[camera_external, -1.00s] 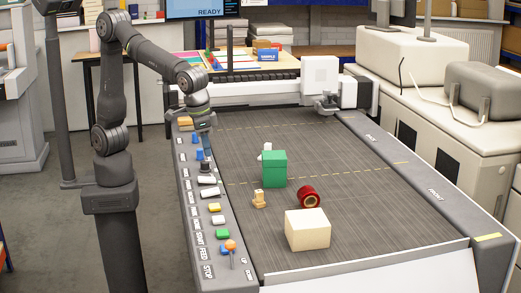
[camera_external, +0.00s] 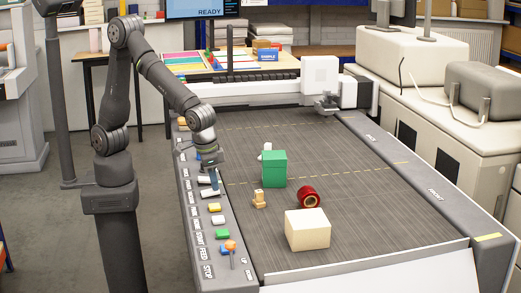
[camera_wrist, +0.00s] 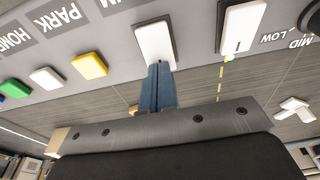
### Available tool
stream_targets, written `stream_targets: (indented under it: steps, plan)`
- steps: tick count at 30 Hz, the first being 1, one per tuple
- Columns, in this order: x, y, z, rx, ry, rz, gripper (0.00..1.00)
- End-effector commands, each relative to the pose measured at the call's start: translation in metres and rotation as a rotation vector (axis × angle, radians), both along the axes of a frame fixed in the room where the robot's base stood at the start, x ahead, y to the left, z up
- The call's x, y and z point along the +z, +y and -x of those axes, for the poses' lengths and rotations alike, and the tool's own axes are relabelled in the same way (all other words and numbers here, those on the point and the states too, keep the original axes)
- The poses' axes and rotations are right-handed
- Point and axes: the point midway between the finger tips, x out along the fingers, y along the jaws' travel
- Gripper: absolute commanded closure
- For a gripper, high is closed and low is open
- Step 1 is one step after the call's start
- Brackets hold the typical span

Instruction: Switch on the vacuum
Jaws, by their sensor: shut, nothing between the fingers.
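A white rocker switch (camera_wrist: 152,38) is on the grey control panel (camera_wrist: 105,52) in the wrist view. The label beside it is cut off, with one letter like an M showing. My gripper (camera_wrist: 158,68) is shut and empty, its blue-grey fingertips at the lower edge of this switch; I cannot tell whether they press it. A second white rocker (camera_wrist: 239,27) to its right shows a small green light. I see no light on the first one, but the fingertips partly cover its lower end. In the external view my gripper (camera_external: 214,187) is low over the panel's white switches.
Yellow (camera_wrist: 90,65), white (camera_wrist: 47,78) and green (camera_wrist: 15,88) buttons lie left of the rocker in the wrist view. On the bed stand a green box (camera_external: 273,168), a cream block (camera_external: 307,230), a red roll (camera_external: 308,197) and a small wooden piece (camera_external: 259,198).

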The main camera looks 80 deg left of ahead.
Motion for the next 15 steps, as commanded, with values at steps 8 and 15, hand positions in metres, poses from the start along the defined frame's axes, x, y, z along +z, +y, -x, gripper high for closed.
stream_targets:
  steps: [8,15]
  plan:
    - [-0.0055,0.0004,-0.003,0.003,0.064,-0.004,1.0]
    - [-0.0054,0.0005,-0.0015,0.002,0.063,-0.004,1.0]
